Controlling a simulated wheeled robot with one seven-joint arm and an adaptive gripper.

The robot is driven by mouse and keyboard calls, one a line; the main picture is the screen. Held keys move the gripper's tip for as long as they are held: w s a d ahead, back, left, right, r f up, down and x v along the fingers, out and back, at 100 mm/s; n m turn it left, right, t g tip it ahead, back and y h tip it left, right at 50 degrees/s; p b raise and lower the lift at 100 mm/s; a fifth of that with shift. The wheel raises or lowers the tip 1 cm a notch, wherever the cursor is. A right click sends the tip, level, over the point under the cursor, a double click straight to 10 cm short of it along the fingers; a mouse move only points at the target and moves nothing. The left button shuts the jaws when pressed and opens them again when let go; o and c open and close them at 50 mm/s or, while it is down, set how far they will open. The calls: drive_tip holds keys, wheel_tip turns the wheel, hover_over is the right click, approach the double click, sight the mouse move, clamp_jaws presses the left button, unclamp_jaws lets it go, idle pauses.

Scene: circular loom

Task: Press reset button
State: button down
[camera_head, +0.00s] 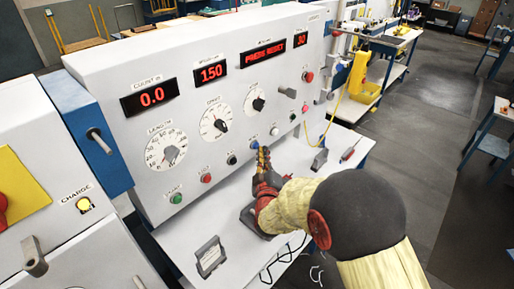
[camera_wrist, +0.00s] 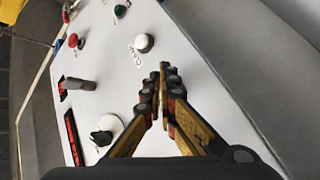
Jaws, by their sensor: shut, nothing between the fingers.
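The labels are too small to tell which button is reset. My gripper (camera_head: 264,150) is shut and empty, its fingertips close to the blue button; contact is unclear. In the wrist view the fingertips (camera_wrist: 164,68) point along the panel, with the white button (camera_wrist: 144,42) just beyond them. The blue button is not visible there.
Dials and a grey lever (camera_head: 287,92) stick out above the buttons. Below is a white bench (camera_head: 180,238) with a small dark stand (camera_head: 210,257), a red screwdriver (camera_head: 350,150) and loose cables. A blue cabinet side (camera_head: 95,130) stands left.

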drive_tip(key=shift+w+a, duration=0.3)
drive_tip(key=shift+a, duration=0.05)
idle(1.0)
drive_tip(key=shift+d, duration=0.1)
drive_tip(key=shift+s+d+b, duration=0.35)
drive_tip(key=shift+s+d, duration=0.2)
drive_tip(key=shift+d, duration=0.05)
drive_tip(key=shift+s+d, duration=0.8)
drive_tip(key=shift+d, duration=0.2)
drive_tip(key=shift+s+d, duration=0.75)
drive_tip(key=shift+d, duration=0.2)
